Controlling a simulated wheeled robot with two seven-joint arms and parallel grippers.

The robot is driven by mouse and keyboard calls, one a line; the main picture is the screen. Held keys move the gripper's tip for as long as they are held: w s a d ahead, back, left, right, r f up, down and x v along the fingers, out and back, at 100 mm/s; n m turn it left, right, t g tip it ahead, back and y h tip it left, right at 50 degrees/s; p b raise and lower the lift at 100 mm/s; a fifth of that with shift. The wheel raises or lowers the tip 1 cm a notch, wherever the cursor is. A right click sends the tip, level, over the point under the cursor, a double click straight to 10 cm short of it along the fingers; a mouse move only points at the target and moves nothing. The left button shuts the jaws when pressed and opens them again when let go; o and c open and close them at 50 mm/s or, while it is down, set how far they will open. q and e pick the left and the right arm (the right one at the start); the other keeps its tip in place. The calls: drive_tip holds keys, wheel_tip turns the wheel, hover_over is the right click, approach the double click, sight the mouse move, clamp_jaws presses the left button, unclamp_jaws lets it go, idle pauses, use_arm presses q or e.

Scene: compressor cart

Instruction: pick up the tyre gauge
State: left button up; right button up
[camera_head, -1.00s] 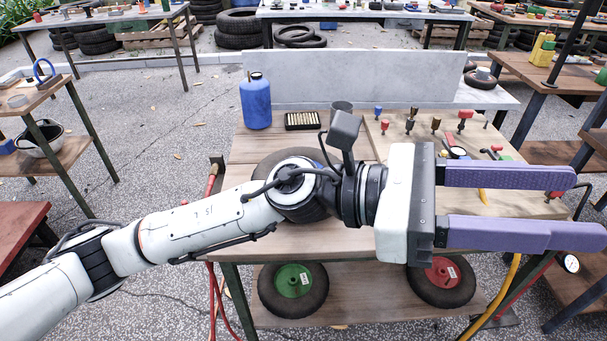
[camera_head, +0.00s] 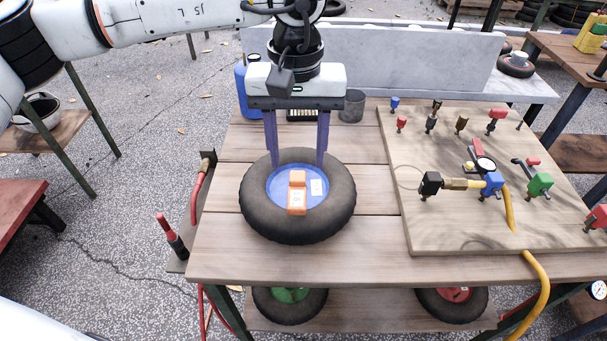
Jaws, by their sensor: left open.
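A small orange device (camera_head: 297,201), which looks like the tyre gauge, lies on the blue hub (camera_head: 281,199) of a black tyre (camera_head: 258,219) on the cart's wooden top. It has a pale patch on its face. My left gripper (camera_head: 299,166) points down with its two purple fingers spread apart and nothing between them. The fingertips appear at the far side of the tyre, just beyond the orange device. Their exact height above the hub is hard to tell. My right gripper is not in view.
A wooden board (camera_head: 430,228) with valves, a dial and a yellow hose (camera_head: 540,285) fills the right of the cart. A blue bottle (camera_head: 243,92), dark case (camera_head: 302,115) and grey cup (camera_head: 351,106) stand behind the tyre. The planks (camera_head: 225,262) in front are clear.

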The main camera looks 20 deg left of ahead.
sight(297, 180)
use_arm(q)
drive_tip(key=shift+s+f, duration=0.15)
drive_tip(key=shift+f, duration=0.45)
drive_tip(key=shift+s+f, duration=0.15)
drive_tip(key=shift+f, duration=0.8)
drive_tip(key=f+p, duration=0.1)
drive_tip(key=f, duration=0.3)
drive_tip(key=shift+w+f, duration=0.1)
drive_tip(key=shift+w, duration=0.1)
drive_tip(key=shift+f, duration=0.55)
drive_tip(key=c, duration=1.1)
wheel_tip(297, 180, up, 9)
drive_tip(key=shift+r+b, duration=0.15)
drive_tip(key=shift+b, duration=0.2)
drive_tip(key=shift+c, duration=0.2)
wheel_tip(297, 180, up, 6)
drive_tip(key=p, duration=0.3)
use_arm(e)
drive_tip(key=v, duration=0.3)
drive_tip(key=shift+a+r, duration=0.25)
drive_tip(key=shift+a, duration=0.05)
